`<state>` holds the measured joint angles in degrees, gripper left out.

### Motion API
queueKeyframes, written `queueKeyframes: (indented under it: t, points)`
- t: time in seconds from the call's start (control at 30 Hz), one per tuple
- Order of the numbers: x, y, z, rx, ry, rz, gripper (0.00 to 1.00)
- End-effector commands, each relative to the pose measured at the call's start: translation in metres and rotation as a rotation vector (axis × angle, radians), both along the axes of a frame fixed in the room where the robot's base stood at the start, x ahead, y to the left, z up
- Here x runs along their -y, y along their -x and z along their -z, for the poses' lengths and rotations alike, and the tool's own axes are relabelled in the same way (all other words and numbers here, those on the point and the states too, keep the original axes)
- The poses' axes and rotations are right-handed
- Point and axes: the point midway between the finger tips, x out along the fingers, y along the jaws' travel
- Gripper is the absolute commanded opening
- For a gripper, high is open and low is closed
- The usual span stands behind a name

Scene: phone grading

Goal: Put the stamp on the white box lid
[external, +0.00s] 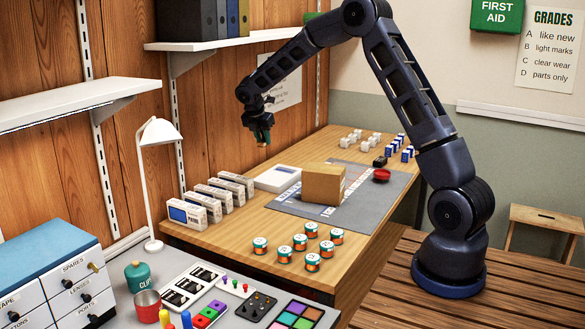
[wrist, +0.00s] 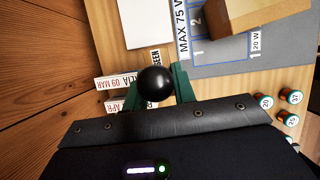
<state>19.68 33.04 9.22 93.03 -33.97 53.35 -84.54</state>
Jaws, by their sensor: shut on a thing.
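My gripper (external: 262,137) is raised in the air above the left part of the wooden table, in front of the plank wall. In the wrist view its green fingers (wrist: 159,88) are shut on the stamp, whose round black knob (wrist: 155,83) shows between them. The stamp's lower part is mostly hidden by the knob. The white box (external: 278,178) lies flat on the table below and to the right of my gripper, with its plain lid up. The white lid also shows at the top of the wrist view (wrist: 145,22), apart from the stamp.
A brown carton (external: 323,184) stands on the grey mat (external: 367,203) beside the white box. Several labelled white boxes (external: 187,212) stand in a row at left, near a lamp (external: 157,132). Small round jars (external: 299,242) stand in front. A red-topped thing (external: 382,175) sits on the mat.

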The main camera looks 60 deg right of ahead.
Motion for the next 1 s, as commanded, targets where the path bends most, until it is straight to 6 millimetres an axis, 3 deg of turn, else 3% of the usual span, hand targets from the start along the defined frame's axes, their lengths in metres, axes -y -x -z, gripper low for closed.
queueKeyframes:
  t: [0.03,0.2,0.4,0.57,0.67,1.0]
  points:
    - [0.023,-0.008,-0.001,0.002,0.0,0.012,0.04]
    - [0.09,-0.027,-0.008,0.001,0.0,0.03,0.04]
    - [0.143,-0.036,-0.012,0.0,0.001,0.043,0.04]
    - [0.16,-0.038,-0.011,-0.003,0.0,0.046,0.04]
    - [0.163,-0.038,-0.001,-0.005,0.0,0.045,0.04]
    - [0.162,-0.038,0.071,-0.005,0.0,0.045,0.04]
